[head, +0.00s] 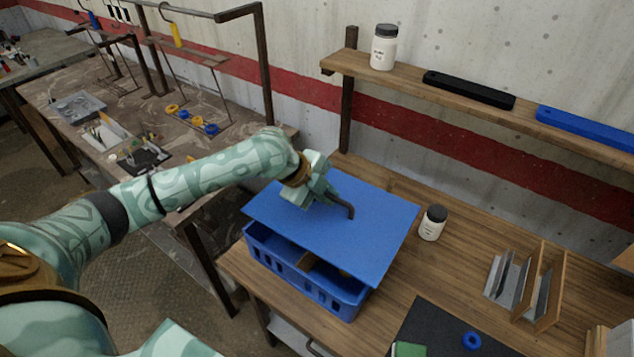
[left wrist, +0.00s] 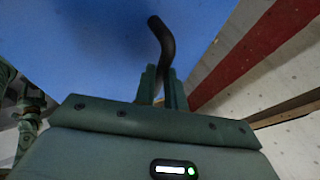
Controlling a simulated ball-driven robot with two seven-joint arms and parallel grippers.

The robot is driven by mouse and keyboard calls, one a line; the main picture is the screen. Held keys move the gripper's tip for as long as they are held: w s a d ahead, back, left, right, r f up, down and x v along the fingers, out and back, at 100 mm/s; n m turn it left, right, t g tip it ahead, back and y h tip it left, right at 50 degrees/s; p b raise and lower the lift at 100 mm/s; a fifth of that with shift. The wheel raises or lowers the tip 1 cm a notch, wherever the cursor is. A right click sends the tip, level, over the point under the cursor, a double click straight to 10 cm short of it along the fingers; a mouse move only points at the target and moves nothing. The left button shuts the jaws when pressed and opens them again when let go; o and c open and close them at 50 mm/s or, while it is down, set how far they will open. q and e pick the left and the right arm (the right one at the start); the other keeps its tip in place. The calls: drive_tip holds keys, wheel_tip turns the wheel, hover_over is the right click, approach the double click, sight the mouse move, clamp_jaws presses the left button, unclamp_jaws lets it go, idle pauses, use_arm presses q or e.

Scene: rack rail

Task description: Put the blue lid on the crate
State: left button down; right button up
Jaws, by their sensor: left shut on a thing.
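The blue lid (head: 368,236) is a flat panel with a dark curved handle (head: 349,208) on top. It lies over the blue crate (head: 296,272) on the wooden table, tilted, with a gap at the front through which the crate's inside shows. I cannot tell whether its back edge touches the crate rim. My left gripper (head: 335,197) is shut on the lid's handle. In the left wrist view, the fingers (left wrist: 163,88) grip the handle's lower part, and the lid (left wrist: 90,40) fills the upper left. My right gripper is not in view.
A white jar (head: 432,224) with a black cap stands right of the lid. Further right are a file rack (head: 525,283), a dark mat (head: 440,330) and a blue ring (head: 472,341). A shelf (head: 410,78) runs along the wall above. Bare table lies behind the jar.

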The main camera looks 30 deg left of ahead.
sight(311, 208)
use_arm(q)
drive_tip(key=shift+s+a+f, duration=0.15)
drive_tip(key=shift+a+f, duration=0.1)
drive_tip(key=shift+a, duration=0.3)
drive_tip(key=shift+s+a+f, duration=0.1)
drive_tip(key=shift+a+f, duration=0.1)
drive_tip(key=shift+a, duration=0.35)
wheel_tip(311, 208, down, 6)
drive_tip(key=b, duration=0.6)
drive_tip(key=shift+f+m+b, duration=0.3)
drive_tip(key=shift+f+b, duration=0.05)
drive_tip(key=shift+f, duration=0.45)
drive_tip(key=shift+w+a+p, duration=0.1)
drive_tip(key=shift+a+p, duration=0.05)
drive_tip(key=shift+p, duration=0.15)
drive_tip(key=shift+f, duration=0.55)
drive_tip(key=c, duration=1.4)
unclamp_jaws()
